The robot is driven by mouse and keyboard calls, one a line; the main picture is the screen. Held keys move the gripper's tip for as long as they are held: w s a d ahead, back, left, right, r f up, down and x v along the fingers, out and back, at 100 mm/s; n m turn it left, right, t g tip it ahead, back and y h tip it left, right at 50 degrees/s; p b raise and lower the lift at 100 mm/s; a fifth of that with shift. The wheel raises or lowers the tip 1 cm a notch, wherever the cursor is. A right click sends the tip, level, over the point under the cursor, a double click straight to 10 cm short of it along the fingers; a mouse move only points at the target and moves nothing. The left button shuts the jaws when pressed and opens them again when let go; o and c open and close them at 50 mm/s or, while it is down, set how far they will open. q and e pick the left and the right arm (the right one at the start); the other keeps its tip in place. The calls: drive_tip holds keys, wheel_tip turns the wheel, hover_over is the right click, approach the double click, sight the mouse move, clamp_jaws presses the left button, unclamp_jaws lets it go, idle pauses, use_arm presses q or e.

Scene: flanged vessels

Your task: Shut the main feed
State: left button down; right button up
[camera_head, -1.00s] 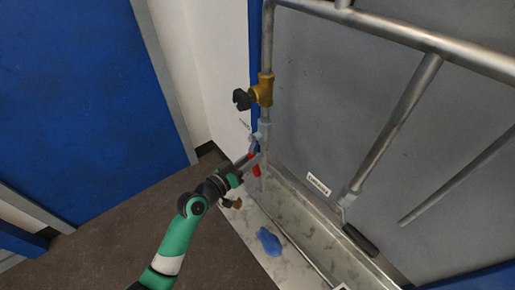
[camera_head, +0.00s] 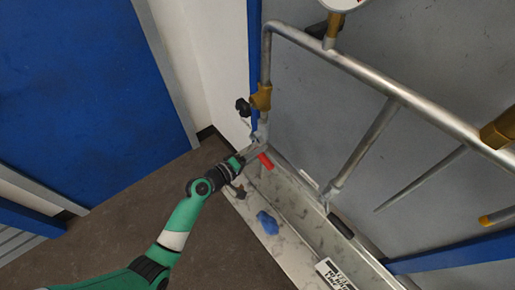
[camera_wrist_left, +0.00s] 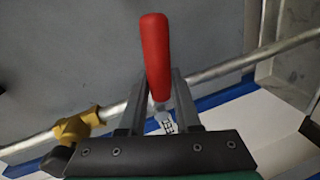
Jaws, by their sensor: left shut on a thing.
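A red lever handle (camera_head: 265,161) sits low on the left vertical pipe, below a brass valve (camera_head: 260,97) with a black knob (camera_head: 243,107). In the head view it points down and to the right. My left gripper (camera_head: 250,156) is at the lever. In the left wrist view the red handle (camera_wrist_left: 155,50) stands between the two fingers of my left gripper (camera_wrist_left: 157,85), which is shut on it. The lever's valve body is mostly hidden behind the gripper. My right gripper is not in view.
The grey pipe frame (camera_head: 350,65) runs across the grey wall, with a gauge (camera_head: 341,4) on top and a brass fitting (camera_head: 498,130) at right. Below is a pale trough with a blue patch (camera_head: 267,222) and a sign (camera_head: 335,275). The floor at left is clear.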

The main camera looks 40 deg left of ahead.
use_arm(q)
drive_tip(key=shift+r+n+h+p, duration=0.3)
drive_tip(key=shift+r+n+p, duration=0.45)
drive_tip(key=shift+n, duration=0.15)
drive_tip(key=c, duration=0.6)
unclamp_jaws()
drive_tip(key=p+v, duration=0.1)
drive_tip(key=v, duration=1)
drive_tip(key=shift+s+p, duration=0.3)
drive_tip(key=shift+p, duration=0.05)
drive_tip(key=shift+r, duration=0.1)
